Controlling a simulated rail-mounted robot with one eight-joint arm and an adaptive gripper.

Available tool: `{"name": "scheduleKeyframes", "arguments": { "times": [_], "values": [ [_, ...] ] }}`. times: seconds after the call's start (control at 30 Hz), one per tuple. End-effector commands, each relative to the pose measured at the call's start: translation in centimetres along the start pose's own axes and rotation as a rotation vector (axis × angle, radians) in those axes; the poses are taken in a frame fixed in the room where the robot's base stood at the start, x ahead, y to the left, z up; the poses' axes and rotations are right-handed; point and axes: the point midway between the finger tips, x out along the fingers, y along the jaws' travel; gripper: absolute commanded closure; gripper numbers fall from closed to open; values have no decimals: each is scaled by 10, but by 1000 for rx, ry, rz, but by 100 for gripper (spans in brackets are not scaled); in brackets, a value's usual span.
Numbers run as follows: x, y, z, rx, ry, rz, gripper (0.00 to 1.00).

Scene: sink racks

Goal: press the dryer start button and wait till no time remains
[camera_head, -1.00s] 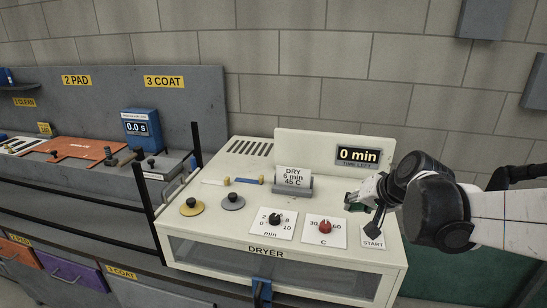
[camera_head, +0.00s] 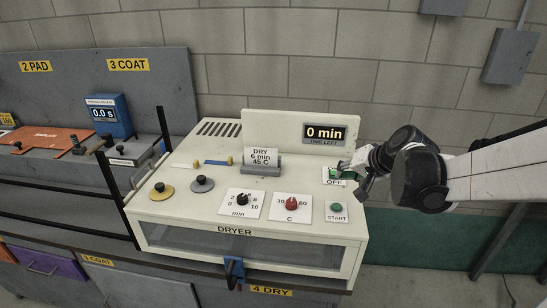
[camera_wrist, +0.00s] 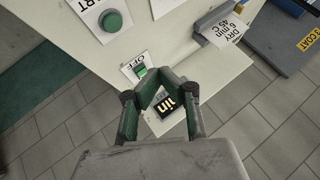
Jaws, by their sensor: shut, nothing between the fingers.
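The dryer (camera_head: 180,209) is a cream machine with a sloped top. Its green round start button (camera_head: 337,207) sits at the front right above a START label, uncovered; it also shows in the wrist view (camera_wrist: 113,20). The time display (camera_head: 325,134) reads 0 min. A green switch labelled OFF lies behind the start button; the wrist view shows the switch (camera_wrist: 141,71). My gripper (camera_head: 348,171) is shut and empty, with its tips at or just over this switch; contact cannot be told. The wrist view shows my gripper's tips (camera_wrist: 158,82) beside the switch.
A DRY 6 min 45 C card (camera_head: 262,157) stands in a holder. A black minutes dial (camera_head: 243,199) and a red temperature dial (camera_head: 291,203) are left of the start button. Two round knobs sit further left. The coating station (camera_head: 160,110) adjoins on the left.

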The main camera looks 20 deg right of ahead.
Motion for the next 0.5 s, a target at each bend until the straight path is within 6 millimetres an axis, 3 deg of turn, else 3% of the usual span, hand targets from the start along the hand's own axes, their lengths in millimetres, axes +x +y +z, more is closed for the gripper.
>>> {"name": "scheduleKeyframes", "arguments": {
  "times": [0.5],
  "values": [
    [43, 31, 31, 0, 0, 0, 100]
  ]
}}
